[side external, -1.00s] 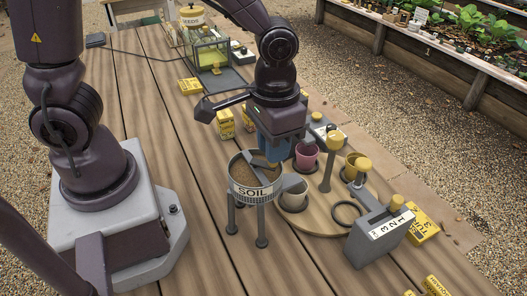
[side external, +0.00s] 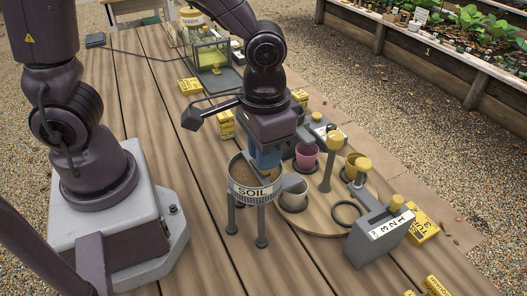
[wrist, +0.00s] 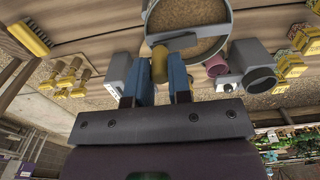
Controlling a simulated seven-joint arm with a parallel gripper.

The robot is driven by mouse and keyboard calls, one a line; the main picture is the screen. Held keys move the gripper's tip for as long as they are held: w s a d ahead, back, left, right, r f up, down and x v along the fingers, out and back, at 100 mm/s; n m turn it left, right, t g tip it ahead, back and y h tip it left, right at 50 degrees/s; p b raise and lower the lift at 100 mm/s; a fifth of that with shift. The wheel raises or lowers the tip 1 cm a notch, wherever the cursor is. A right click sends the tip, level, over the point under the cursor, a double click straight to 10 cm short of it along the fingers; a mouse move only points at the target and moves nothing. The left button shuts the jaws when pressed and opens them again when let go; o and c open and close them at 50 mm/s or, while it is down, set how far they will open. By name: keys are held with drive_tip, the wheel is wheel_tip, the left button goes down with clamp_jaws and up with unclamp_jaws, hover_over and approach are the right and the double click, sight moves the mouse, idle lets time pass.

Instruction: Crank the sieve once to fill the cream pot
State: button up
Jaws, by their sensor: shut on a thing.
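The sieve (side external: 256,192) is a round, soil-filled drum labelled SOIL, standing on legs. In the wrist view its rim (wrist: 228,20) shows with a grey crank bar across it. My gripper (wrist: 162,80) is shut on the crank's yellow knob (wrist: 160,62), between its blue fingers. In the side view my gripper (side external: 265,162) is over the sieve's back right edge and hides most of the crank.
A pink pot (side external: 306,158) and an olive pot (side external: 354,162) also stand on the round board (side external: 322,215). A post with a yellow top (side external: 334,138) rises there. The planks left of the sieve are clear.

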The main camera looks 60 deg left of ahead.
drive_tip(key=shift+s, duration=0.4)
drive_tip(key=shift+s+a, duration=0.2)
drive_tip(key=shift+s, duration=0.35)
drive_tip(key=shift+a, duration=0.1)
drive_tip(key=shift+o, duration=0.5)
drive_tip(key=shift+s+a, duration=0.3)
drive_tip(key=shift+s, duration=0.1)
drive_tip(key=shift+s+a, duration=0.1)
drive_tip(key=shift+s, duration=0.05)
drive_tip(key=shift+c, duration=0.5)
